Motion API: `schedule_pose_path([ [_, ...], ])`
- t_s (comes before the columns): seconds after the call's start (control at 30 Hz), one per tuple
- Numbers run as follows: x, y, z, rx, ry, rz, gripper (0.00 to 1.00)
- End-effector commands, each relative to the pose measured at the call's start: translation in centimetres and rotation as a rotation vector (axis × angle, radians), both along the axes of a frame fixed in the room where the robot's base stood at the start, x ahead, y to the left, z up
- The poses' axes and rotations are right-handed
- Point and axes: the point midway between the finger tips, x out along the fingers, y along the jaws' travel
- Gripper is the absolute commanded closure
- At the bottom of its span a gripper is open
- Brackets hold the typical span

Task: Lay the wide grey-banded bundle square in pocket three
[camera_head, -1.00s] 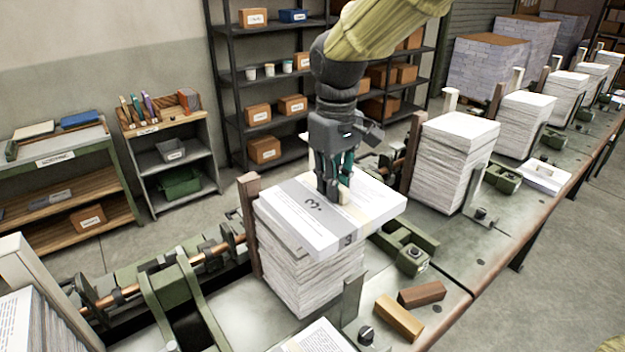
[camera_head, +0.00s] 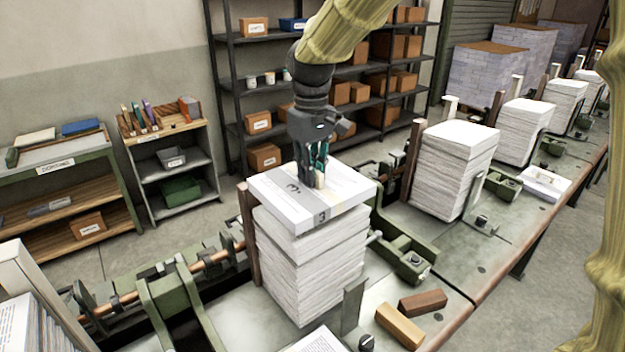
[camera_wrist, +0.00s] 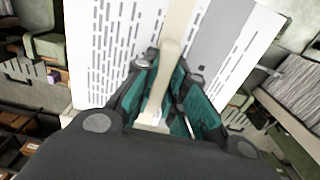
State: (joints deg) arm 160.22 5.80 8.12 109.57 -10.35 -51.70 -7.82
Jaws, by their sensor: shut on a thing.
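The wide grey-banded bundle (camera_head: 350,190) is a thick white paper block with a grey band and a "3" on its top and front edge. It sits over a tall stack of white sheets (camera_head: 312,270) in the nearest full pocket, roughly in line with it, its left corner near the brown post (camera_head: 249,235). I cannot tell whether it touches the stack. My gripper (camera_head: 318,183) is shut at its top, on a cream upright piece. In the wrist view the cream piece (camera_wrist: 172,60) runs between my fingers, with the grey band (camera_wrist: 213,42) to its right.
More sheet stacks (camera_head: 455,170) stand in pockets down the bench to the right. A metal plate (camera_head: 353,305) stands at the pocket's front. An orange block (camera_head: 399,327) and a brown block (camera_head: 422,302) lie on the bench. A green clamp (camera_head: 405,255) is right of the stack.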

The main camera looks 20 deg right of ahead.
Motion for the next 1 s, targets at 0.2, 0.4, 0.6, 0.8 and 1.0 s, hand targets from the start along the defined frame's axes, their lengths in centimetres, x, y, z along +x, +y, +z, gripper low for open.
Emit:
schedule_pose_path([
  [0.2, -0.2, -0.1, -2.3, -0.001, 0.006, -0.001, 1.00],
  [0.4, -0.2, -0.1, -3.3, -0.001, 0.003, -0.001, 1.00],
  [0.6, -0.2, 0.0, -3.3, -0.001, 0.002, -0.001, 1.00],
  [0.8, -0.2, -0.1, -3.6, 0.000, 0.004, -0.001, 0.80],
  [1.0, -0.2, -0.1, -3.6, 0.000, 0.004, -0.001, 0.65],
])
